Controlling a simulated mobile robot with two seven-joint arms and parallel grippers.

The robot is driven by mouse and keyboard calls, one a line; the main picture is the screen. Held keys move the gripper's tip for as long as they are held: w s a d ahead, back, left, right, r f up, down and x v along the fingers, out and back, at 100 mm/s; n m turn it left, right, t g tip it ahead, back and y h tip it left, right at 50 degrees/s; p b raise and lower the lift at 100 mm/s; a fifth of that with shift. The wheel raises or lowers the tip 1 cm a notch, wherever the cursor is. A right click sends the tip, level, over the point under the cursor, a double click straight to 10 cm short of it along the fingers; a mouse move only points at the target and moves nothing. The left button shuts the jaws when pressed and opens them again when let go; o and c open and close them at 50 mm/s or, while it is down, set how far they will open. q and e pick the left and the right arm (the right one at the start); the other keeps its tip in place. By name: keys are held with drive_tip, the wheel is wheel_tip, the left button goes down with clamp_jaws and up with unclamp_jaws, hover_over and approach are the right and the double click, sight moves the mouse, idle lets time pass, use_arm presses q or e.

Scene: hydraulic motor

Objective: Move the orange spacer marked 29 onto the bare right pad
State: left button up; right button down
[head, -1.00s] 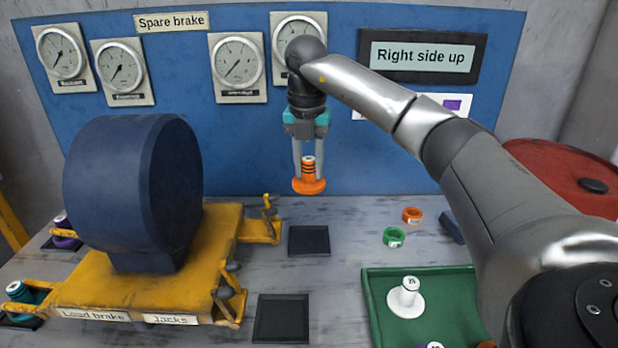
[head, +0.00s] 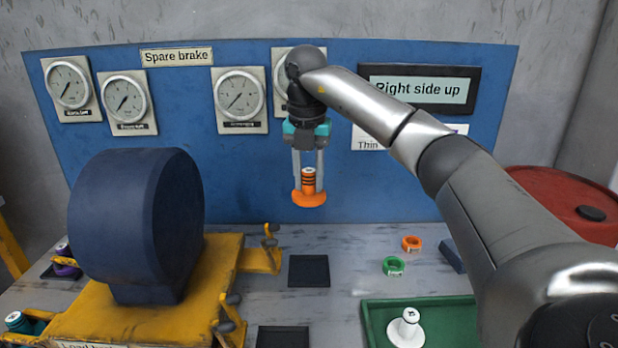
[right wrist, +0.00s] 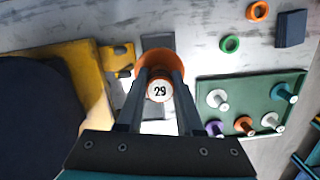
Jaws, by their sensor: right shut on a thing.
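The orange spacer marked 29 (head: 310,197) is held upright, wide flange down, in my right gripper (head: 308,172). In the right wrist view its white top with the number 29 (right wrist: 159,89) shows between the fingers. The spacer is in the air, in front of the blue board. Two bare dark square pads lie right of the yellow stand: a far pad (head: 309,271) and a near pad (head: 283,338), cut by the picture edge. The far pad also shows beyond the spacer in the right wrist view (right wrist: 158,42). My left gripper is not in view.
The yellow stand (head: 215,262) carries a big dark blue drum (head: 135,225); its brackets reach near the far pad. A green tray (head: 455,312) with several spacers is at right. A green ring (head: 393,266) and an orange ring (head: 411,243) lie on the table.

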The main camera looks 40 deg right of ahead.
drive_tip(key=shift+r+p, duration=0.1)
drive_tip(key=shift+p, duration=0.3)
drive_tip(key=shift+s+a+b, duration=0.25)
drive_tip(key=shift+s+b, duration=0.05)
drive_tip(key=s+a+b, duration=0.2)
drive_tip(key=s+a, duration=1.6)
drive_tip(key=s, duration=0.4)
drive_tip(key=shift+s+a+b, duration=0.2)
drive_tip(key=shift+a+b, duration=0.2)
